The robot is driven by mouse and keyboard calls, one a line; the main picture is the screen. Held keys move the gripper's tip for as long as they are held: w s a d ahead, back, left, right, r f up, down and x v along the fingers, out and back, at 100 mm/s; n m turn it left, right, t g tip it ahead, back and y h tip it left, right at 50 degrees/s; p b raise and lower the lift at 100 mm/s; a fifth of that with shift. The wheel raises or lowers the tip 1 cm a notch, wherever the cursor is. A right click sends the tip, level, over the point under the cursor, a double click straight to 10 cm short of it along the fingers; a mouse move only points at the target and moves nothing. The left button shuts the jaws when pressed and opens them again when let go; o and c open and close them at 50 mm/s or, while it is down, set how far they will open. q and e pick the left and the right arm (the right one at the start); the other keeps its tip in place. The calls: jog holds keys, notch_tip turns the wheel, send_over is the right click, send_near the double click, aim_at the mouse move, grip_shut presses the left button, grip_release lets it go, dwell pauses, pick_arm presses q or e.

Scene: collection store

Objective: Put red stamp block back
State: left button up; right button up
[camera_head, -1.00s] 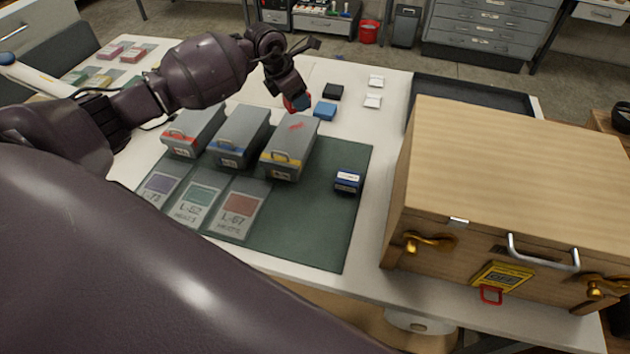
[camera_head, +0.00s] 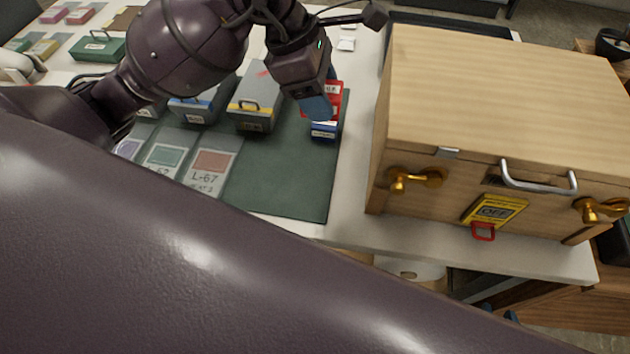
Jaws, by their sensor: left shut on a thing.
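My left gripper (camera_head: 319,103) is over the right part of the green mat, its fingers pointing down. It is shut on the red stamp block (camera_head: 335,91), which has white labels and is partly hidden by the finger. I cannot tell whether the two blocks touch. My right gripper is not in view.
The green mat (camera_head: 285,180) has grey boxes (camera_head: 257,95) and label cards (camera_head: 208,168) left of the gripper. A large wooden case (camera_head: 480,100) with brass latches stands close on the right. The mat's front right part is clear.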

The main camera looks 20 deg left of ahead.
pick_arm(q)
jog(key=shift+s+a, duration=0.15)
jog(key=shift+s, duration=0.4)
jog(key=shift+a+f, duration=0.15)
jog(key=shift+f, duration=0.15)
send_over(320, 184)
jog(key=a, duration=0.1)
jog(key=f+b, duration=0.1)
jog(key=f, duration=1.3)
jog(key=shift+s+f, duration=0.2)
jog(key=shift+f, duration=0.7)
notch_tip(320, 184, down, 3)
jog(key=shift+f, duration=0.45)
jog(key=shift+a, duration=0.1)
pick_arm(e)
jog(key=shift+s+f, duration=0.55)
jog(key=shift+f, duration=0.35)
pick_arm(q)
jog(key=shift+f, duration=0.1)
pick_arm(e)
jog(key=shift+f, duration=0.15)
